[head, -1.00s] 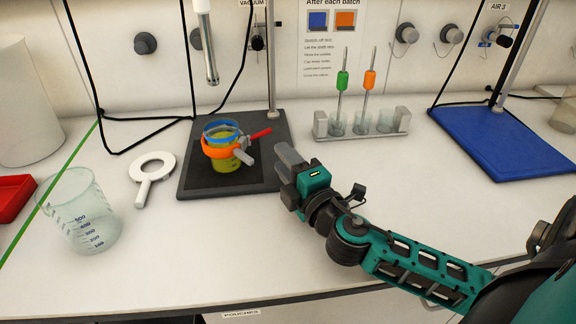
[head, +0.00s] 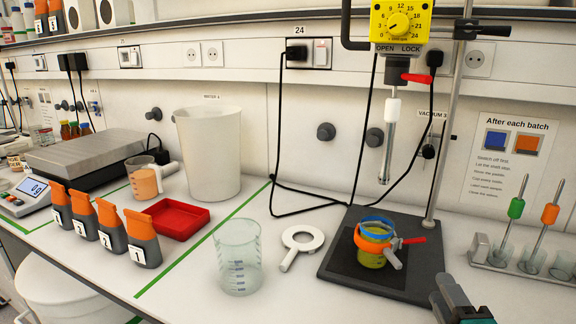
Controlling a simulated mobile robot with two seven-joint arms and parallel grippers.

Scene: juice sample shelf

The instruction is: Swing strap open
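An orange strap (head: 361,238) wraps around a small cup of yellow-green contents (head: 371,259) on the dark stand base (head: 335,270). A grey clamp piece (head: 393,260) and a red-tipped lever (head: 413,240) stick out from the strap's right side. A blue ring (head: 375,222) sits around the cup's top. The strap looks closed around the cup. My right gripper (head: 442,292) is at the bottom edge, by the base's front right corner, apart from the strap. It is cut off, and its finger gap cannot be made out. My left gripper is out of view.
A yellow stirrer head (head: 399,25) with a hanging shaft (head: 388,150) is above the cup. A tube rack (head: 520,262) stands right. Black cables hang behind.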

